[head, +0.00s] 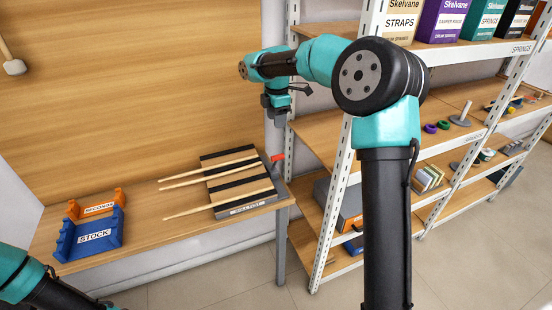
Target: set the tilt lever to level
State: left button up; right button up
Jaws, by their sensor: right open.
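A grey test board (235,209) with dark stripes lies at the right end of the wooden bench. Its front label seems to read "ROLL TEST". Several pale wooden sticks (215,175) lie across it and stick out past its left side. A red lever (277,158) stands out at the board's right edge; its exact angle is hard to tell. My right gripper (278,120) is open and empty, pointing down in the air above and behind the lever, apart from it. My left gripper is out of view; only part of that arm shows at the lower left.
A blue STOCK tray (92,238) and an orange SECONDS tray (97,206) stand on the bench's left part. Bare bench (145,208) lies between them and the board. A white-framed shelf rack (322,232) with boxes and small parts stands close on the right.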

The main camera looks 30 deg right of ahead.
aim_at(276, 158)
jog(key=f, duration=1.7)
jog(key=shift+w+f, duration=0.1)
jog(key=shift+w, duration=0.15)
grip_shut()
